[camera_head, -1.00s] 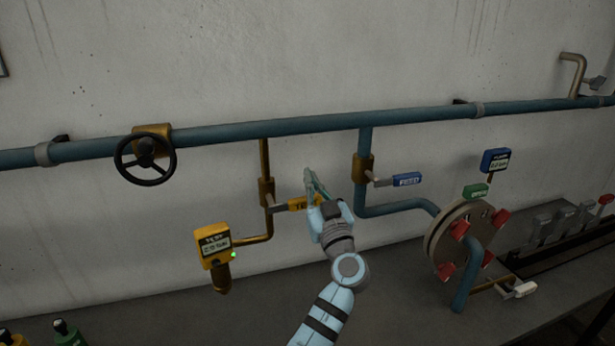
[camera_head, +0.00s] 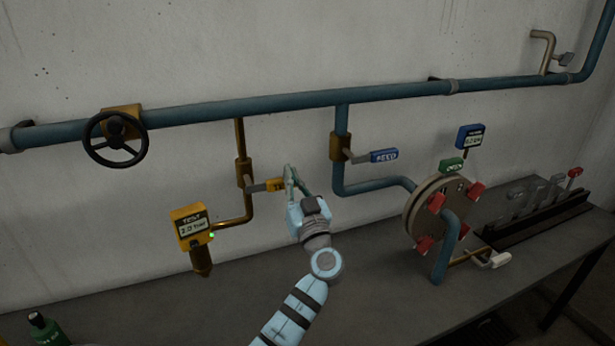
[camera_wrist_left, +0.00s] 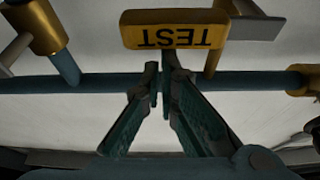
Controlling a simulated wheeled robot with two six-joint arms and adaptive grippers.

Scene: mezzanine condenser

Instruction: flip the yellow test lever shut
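The yellow test lever (camera_head: 264,186) sticks out to the right from a brass valve (camera_head: 243,173) on a thin vertical pipe, lying roughly level across it. Its yellow grip reads TEST, upside down in the left wrist view (camera_wrist_left: 172,31). My left gripper (camera_head: 289,172) is at the lever's right end in the head view and partly hides it. In the left wrist view its fingers (camera_wrist_left: 159,72) are nearly together with only a narrow gap and nothing visible between them. The tips lie just below the grip in that picture; I cannot tell whether they touch it. My right gripper is not in view.
A blue FEED lever (camera_head: 384,156) is to the right, beyond it a round flanged cover (camera_head: 430,212) with red clamps. A yellow test gauge (camera_head: 192,228) hangs lower left. A black handwheel (camera_head: 115,140) is on the blue main pipe (camera_head: 210,112) above.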

